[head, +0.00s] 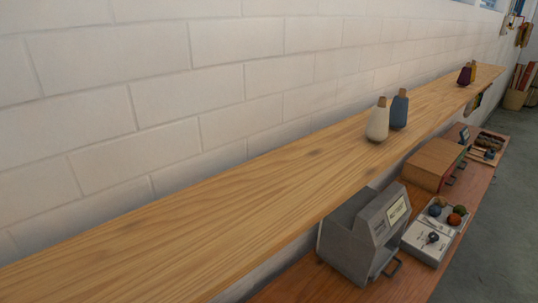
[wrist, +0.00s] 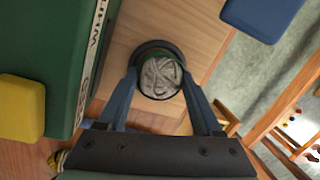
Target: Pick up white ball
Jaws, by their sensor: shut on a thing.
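My gripper (wrist: 161,80) shows in the wrist view, with its two blue-grey fingers closed in on either side of a pale grey-white ball (wrist: 160,76). The ball has wound, strand-like markings. A dark round rim with some green inside shows around and behind the ball; I cannot tell whether the ball is clear of it. The head view does not show my gripper, and I cannot make out this ball there.
In the wrist view, a green lettered box (wrist: 50,45) stands close on the left, with a yellow block (wrist: 20,108). A blue block (wrist: 262,15) is at upper right.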

